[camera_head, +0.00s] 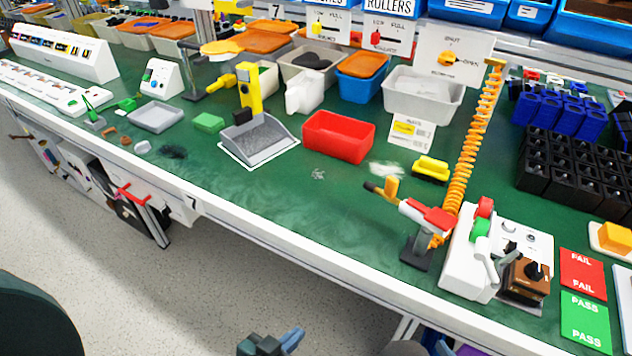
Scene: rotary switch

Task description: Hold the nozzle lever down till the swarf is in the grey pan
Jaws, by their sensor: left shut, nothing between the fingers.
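The air nozzle (408,207) is mounted on a dark stand at the bench's front right, its black tip pointing left. Its red lever (430,216) lies along the top, and nothing of mine touches it. A small silvery tangle that looks like swarf (318,173) lies on the green bench top, left of the nozzle tip and in front of the red bin. The grey pan (258,140) sits on a white-bordered patch further left; I see no swarf in it. My left gripper (290,338) is shut and empty at the bottom edge, below the bench front. My right gripper is not in view.
A red bin (338,136) stands right of the pan. A yellow brush-like block (431,169) and an orange coiled hose (474,150) are behind the nozzle. A white switch box (497,255) stands close on its right. The front strip of bench (280,205) is clear.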

